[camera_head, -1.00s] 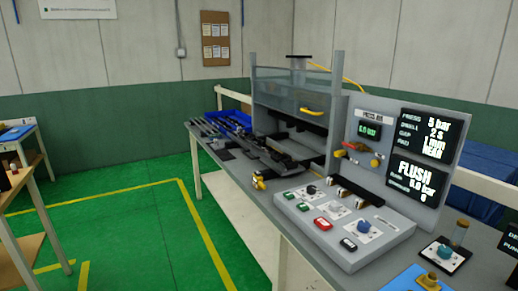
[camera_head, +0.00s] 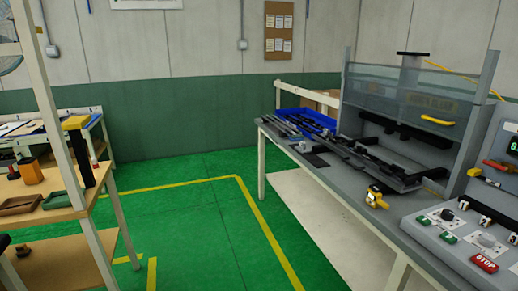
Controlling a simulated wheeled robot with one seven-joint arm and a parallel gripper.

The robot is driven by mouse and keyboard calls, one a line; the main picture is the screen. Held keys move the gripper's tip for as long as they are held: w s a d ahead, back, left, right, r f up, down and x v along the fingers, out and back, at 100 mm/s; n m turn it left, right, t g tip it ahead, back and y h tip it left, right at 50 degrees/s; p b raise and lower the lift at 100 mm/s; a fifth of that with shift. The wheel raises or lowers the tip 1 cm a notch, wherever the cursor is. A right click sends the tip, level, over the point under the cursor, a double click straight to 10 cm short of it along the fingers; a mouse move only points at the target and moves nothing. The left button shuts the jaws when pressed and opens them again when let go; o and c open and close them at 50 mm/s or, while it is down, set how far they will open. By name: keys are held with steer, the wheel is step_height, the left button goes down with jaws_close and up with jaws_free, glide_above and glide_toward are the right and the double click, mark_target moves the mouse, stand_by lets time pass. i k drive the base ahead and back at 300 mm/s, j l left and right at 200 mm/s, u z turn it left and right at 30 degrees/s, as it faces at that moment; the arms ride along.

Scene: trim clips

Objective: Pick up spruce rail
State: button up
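Several long dark and grey rails lie side by side on the left part of the grey workbench (camera_head: 330,185), near the press machine (camera_head: 420,102). Some pale grey rails (camera_head: 286,128) lie at the bench's far left end, beside a blue bin (camera_head: 308,122). A group of darker rails (camera_head: 365,157) lies in front of the press. At this distance I cannot tell which one is the spruce rail. My gripper is not in view.
A control panel (camera_head: 465,243) with buttons stands at the right. A yellow and black tool (camera_head: 376,197) lies near the bench's front edge. A wooden shelf table (camera_head: 75,205) stands at the left. The green floor (camera_head: 190,235) between is clear.

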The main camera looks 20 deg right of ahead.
mark_target(360, 151)
steer(key=i+j, duration=0.1)
steer(key=i, duration=0.45)
steer(key=i+j, duration=0.1)
steer(key=i, duration=0.45)
steer(key=i+j+z, duration=0.1)
steer(key=i, duration=0.5)
